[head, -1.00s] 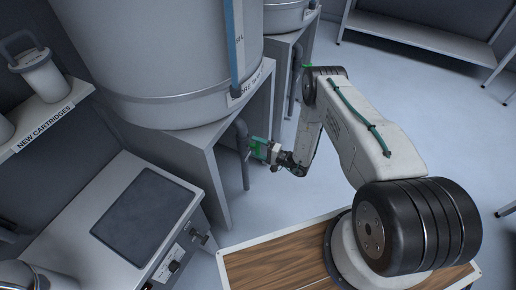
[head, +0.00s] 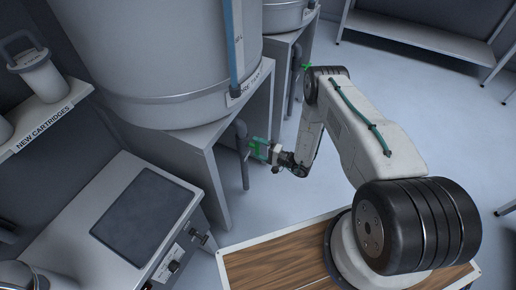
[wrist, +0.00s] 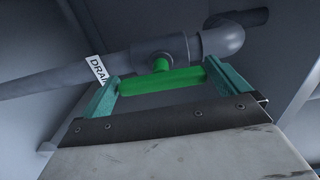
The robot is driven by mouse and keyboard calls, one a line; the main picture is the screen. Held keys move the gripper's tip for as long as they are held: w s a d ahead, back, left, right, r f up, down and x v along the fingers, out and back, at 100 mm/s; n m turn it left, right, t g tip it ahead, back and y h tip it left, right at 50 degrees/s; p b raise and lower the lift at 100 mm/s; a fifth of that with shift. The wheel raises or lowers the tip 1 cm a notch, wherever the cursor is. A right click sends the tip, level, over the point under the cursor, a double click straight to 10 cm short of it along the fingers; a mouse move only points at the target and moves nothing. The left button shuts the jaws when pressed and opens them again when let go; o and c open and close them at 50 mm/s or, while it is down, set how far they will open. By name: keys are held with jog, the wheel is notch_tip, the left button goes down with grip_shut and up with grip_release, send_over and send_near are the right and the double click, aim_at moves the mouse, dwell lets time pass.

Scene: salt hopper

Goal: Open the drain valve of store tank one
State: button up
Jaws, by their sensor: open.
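The drain valve's green handle (head: 254,149) sits on the grey drain pipe (head: 243,165) below the large store tank (head: 170,60). In the wrist view the handle (wrist: 160,81) is a green bar on a short green stem, lying roughly along the pipe (wrist: 90,72). A white label reading "DRAI…" (wrist: 97,69) is on the pipe. My gripper (head: 263,151) is at the handle. In the wrist view its teal fingers (wrist: 160,88) are open, one at each end of the bar. Whether either finger touches the bar is unclear.
A second tank (head: 290,15) with another green valve handle (head: 306,66) stands behind. The tank stand's side panel (head: 215,175) is left of the pipe. A bench (head: 120,225) and a cartridge shelf (head: 45,125) are at left. The floor beyond my arm is open.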

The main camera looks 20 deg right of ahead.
jog(key=v, duration=0.7)
jog(key=shift+d, duration=0.1)
